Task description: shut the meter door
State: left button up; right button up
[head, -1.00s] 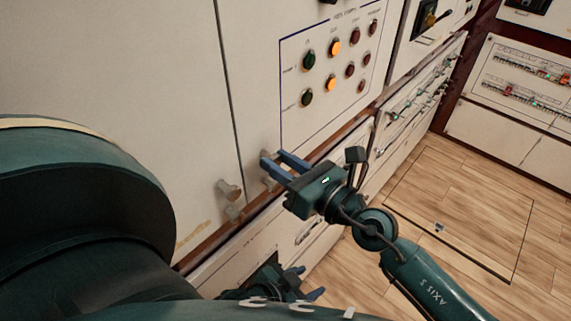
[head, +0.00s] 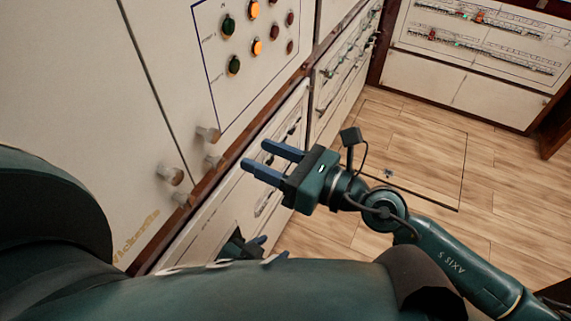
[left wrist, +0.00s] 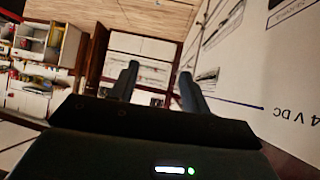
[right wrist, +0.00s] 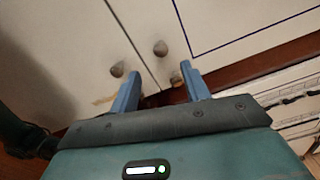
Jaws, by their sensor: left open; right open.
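Two white cabinet doors meet at a dark seam in the head view. The left door (head: 70,120) is plain, and a round knob (head: 170,175) stands near its seam edge. The right door (head: 180,60) carries a blue-outlined lamp panel and its own knob (head: 208,133). I cannot tell which is the meter door; no clear gap shows. My right gripper (head: 257,154) is open and empty, right of the knobs and apart from them. Both knobs, left (right wrist: 117,70) and right (right wrist: 160,48), show beyond its fingers in the right wrist view. My left gripper (head: 270,248) is open, low down, partly hidden by my arm.
A wooden ledge (head: 240,111) runs under the doors, with white lower panels (head: 220,210) below it. Breaker rows (head: 480,40) stand at the far right. The wooden floor (head: 425,145) to the right is clear. The left wrist view shows shelves (left wrist: 40,45) with clutter.

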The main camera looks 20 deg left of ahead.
jog(key=d, duration=0.3)
jog(key=shift+s+d+b, duration=0.25)
jog(key=shift+d+b, duration=0.1)
